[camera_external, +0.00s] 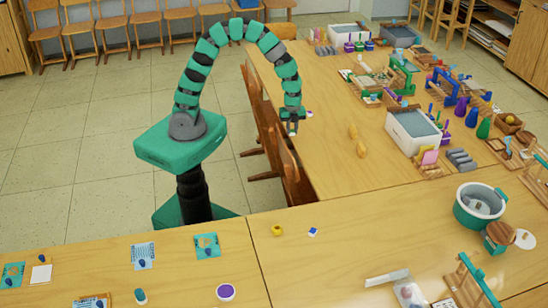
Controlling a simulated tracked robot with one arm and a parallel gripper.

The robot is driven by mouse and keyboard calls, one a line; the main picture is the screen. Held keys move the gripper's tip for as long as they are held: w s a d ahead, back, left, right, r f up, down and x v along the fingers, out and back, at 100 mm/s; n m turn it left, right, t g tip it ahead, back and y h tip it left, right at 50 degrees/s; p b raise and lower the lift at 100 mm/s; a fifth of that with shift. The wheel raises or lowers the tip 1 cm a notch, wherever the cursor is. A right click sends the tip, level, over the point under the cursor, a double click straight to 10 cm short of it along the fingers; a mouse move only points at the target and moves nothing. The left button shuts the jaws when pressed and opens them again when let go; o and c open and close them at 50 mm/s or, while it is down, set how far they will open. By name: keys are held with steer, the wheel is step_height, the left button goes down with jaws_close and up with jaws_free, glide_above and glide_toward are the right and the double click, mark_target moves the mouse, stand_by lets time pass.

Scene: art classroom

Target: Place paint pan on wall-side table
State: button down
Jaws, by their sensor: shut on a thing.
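My gripper (291,127) points down from the arched green arm, seen over the near left edge of the long wooden table (330,180). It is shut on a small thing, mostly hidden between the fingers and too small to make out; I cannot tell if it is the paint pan. A small white piece with a coloured top (309,114) lies on that table just right of the gripper. A small white and blue block (312,232) lies on the front table (370,255). I cannot tell which table is the wall-side one.
Wooden chairs (285,165) stand along the long table's left side. White bins (412,132), bottles and tools crowd its right part. Two yellow pieces (356,140) lie mid-table. A green pot (480,205) stands on the front table. Bare wood shows around the yellow pieces.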

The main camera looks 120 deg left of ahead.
steer(key=shift+n, duration=0.5)
steer(key=w+a, duration=0.1)
steer(key=w, duration=0.1)
steer(key=w+a, duration=0.1)
steer(key=w, duration=0.1)
steer(key=w+a+p, duration=0.1)
steer(key=w, duration=0.1)
steer(key=shift+r, duration=0.4)
steer(key=shift+n, duration=0.5)
steer(key=w, duration=0.5)
steer(key=w+r, duration=0.1)
steer(key=w, duration=0.2)
steer(key=shift+a+p, duration=0.2)
steer(key=shift+p, duration=0.2)
steer(key=w+d+r+p, duration=0.2)
steer(key=w+d, duration=1.3)
steer(key=w, duration=0.4)
steer(key=w+d+p, duration=0.1)
steer(key=w+d, duration=0.1)
steer(key=d, duration=1.1)
steer(key=w+d+m+p, duration=0.1)
steer(key=w+d, duration=0.1)
steer(key=d, duration=1.1)
steer(key=shift+w+f, duration=0.3)
steer(key=shift+f, duration=0.05)
steer(key=shift+d, duration=0.1)
